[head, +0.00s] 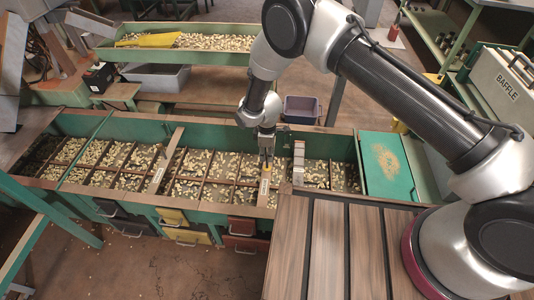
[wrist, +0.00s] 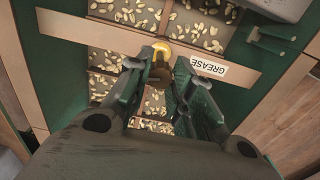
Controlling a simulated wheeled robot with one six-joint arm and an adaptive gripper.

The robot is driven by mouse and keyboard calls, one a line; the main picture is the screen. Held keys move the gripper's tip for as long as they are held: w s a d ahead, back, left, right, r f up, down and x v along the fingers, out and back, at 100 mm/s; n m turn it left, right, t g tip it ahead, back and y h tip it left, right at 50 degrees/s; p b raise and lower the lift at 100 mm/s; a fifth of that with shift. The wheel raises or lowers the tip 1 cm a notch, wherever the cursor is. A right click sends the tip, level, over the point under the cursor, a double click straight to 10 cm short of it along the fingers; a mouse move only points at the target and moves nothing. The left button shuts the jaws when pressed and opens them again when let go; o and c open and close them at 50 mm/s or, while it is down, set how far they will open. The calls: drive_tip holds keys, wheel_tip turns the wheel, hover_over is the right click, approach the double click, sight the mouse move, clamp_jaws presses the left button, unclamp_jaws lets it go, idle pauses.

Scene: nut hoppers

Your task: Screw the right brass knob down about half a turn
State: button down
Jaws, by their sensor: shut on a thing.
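The right brass knob (wrist: 161,49) stands on a tan wooden crossbar (wrist: 105,34) with a white GREASE label, between my fingertips in the wrist view. My gripper (wrist: 159,70) is shut on this knob from above, with a finger on either side. In the head view my gripper (head: 266,154) points down at the crossbar (head: 264,192), and the knob shows only as a small yellow spot (head: 267,168), partly hidden by the fingers. The knob's turn angle cannot be told.
The crossbar spans a green hopper trough (head: 120,122) with nuts in divided cells. Other crossbars stand left (head: 163,168) and right (head: 298,163). A slatted wooden top (head: 330,250) is in front at right.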

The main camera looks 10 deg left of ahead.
drive_tip(key=m, duration=0.4)
drive_tip(key=shift+m, duration=0.3)
drive_tip(key=m, duration=0.5)
drive_tip(key=shift+m, duration=0.3)
drive_tip(key=m, duration=0.5)
drive_tip(key=shift+w+m, duration=0.1)
drive_tip(key=shift+m, duration=2.7)
drive_tip(key=c, duration=1.2)
unclamp_jaws()
drive_tip(key=shift+r, duration=0.1)
